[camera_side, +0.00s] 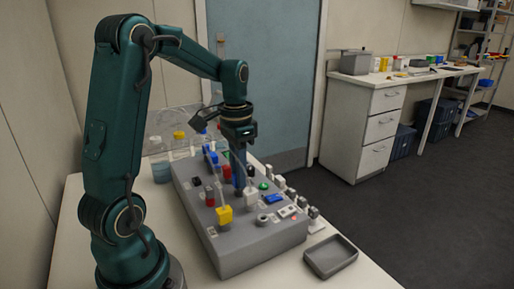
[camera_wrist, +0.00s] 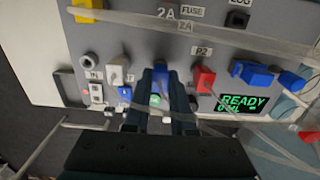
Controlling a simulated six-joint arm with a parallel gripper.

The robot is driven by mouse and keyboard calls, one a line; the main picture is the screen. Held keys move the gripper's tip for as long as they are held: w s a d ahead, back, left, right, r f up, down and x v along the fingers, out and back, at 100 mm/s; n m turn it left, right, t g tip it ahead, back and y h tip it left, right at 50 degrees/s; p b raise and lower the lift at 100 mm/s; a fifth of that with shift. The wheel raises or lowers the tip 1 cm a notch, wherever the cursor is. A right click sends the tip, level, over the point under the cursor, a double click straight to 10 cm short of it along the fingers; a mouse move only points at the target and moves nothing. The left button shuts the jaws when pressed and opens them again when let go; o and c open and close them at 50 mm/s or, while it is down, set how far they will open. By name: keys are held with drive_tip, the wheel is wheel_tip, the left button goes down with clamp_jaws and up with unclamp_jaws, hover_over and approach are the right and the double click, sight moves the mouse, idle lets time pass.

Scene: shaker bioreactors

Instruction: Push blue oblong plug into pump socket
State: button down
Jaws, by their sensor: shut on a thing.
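My gripper (camera_wrist: 161,100) points down over the grey control panel (camera_side: 262,240) and is shut on a blue oblong plug (camera_wrist: 159,74). In the side view the plug (camera_side: 238,178) hangs below my gripper (camera_side: 239,152), at or just above the panel face. The fingers hide its lower end, so I cannot tell how deep it sits in a socket. In the wrist view a red plug (camera_wrist: 203,79) under the label P2 stands to its right, and a white plug (camera_wrist: 118,72) stands to its left.
A yellow plug (camera_side: 224,215), blue connectors (camera_wrist: 252,75) and a lit READY display (camera_wrist: 243,106) are on the panel. Thin clear tubes cross the wrist view. A grey tray (camera_side: 331,257) lies at the front right. Bottles (camera_side: 180,146) stand behind the panel.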

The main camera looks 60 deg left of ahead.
drive_tip(key=shift+f, duration=0.45)
idle(0.6)
drive_tip(key=c, duration=0.7)
unclamp_jaws()
drive_tip(key=shift+r, duration=2.55)
drive_tip(key=s+d+r+m+t, duration=0.25)
drive_tip(key=d+r, duration=0.25)
drive_tip(key=d, duration=0.4)
drive_tip(key=shift+s+d+f+n+t, duration=0.45)
drive_tip(key=shift+s+d+f, duration=0.2)
drive_tip(key=shift+s+d, duration=0.35)
drive_tip(key=shift+s+d+f+n+t, duration=0.4)
drive_tip(key=shift+s+d+f+t, duration=0.25)
drive_tip(key=shift+s+d, duration=0.25)
drive_tip(key=shift+s+d+f+n+t, duration=0.45)
drive_tip(key=shift+s+d+f, duration=0.25)
drive_tip(key=shift+s+d, duration=0.3)
